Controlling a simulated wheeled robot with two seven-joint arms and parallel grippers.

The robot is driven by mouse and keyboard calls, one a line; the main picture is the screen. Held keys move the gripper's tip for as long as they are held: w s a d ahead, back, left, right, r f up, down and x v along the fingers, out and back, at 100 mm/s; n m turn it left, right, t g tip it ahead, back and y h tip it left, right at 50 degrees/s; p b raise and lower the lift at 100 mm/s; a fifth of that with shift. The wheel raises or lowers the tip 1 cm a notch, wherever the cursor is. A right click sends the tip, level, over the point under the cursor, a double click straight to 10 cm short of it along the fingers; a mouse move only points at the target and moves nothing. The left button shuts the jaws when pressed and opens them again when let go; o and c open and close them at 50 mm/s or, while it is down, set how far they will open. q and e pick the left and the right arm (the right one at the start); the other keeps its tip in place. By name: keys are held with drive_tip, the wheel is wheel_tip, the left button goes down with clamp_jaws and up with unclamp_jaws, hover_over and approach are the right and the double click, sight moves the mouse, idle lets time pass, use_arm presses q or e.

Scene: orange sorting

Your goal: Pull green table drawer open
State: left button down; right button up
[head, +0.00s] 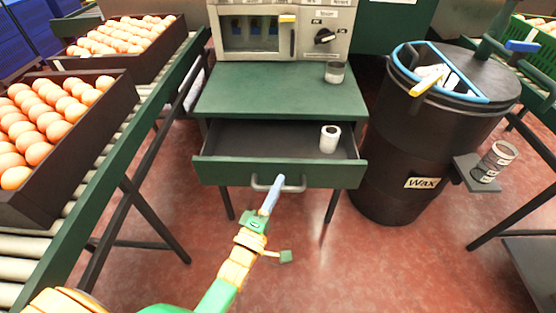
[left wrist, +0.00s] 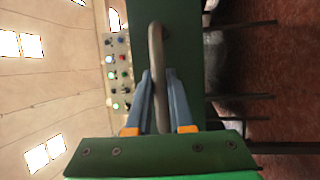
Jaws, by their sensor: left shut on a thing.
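The green table (head: 270,90) stands in the middle of the head view with its drawer (head: 215,171) pulled out towards me. Inside the drawer stands a white roll (head: 330,138), at the right. The grey bar handle (head: 291,188) is on the drawer front. My left gripper (head: 271,192) is shut on the handle, and in the left wrist view its two blue fingers (left wrist: 160,95) lie on either side of the handle bar (left wrist: 156,60). My right gripper is not in view.
Dark crates of eggs (head: 45,130) sit on a roller conveyor (head: 105,150) at left. A black barrel marked Wax (head: 400,150) stands close to the table's right. A cup (head: 334,72) is on the tabletop before a control machine (head: 290,30). Red floor in front is free.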

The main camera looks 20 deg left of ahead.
use_arm(q)
drive_tip(key=s+d+p, duration=0.2)
drive_tip(key=s, duration=0.6)
drive_tip(key=shift+d, duration=0.15)
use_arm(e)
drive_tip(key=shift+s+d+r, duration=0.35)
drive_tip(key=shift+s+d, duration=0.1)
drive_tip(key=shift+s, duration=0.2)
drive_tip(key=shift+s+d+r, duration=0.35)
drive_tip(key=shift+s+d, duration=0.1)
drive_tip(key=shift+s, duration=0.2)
use_arm(q)
drive_tip(key=c, duration=0.8)
unclamp_jaws()
drive_tip(key=v, duration=0.7)
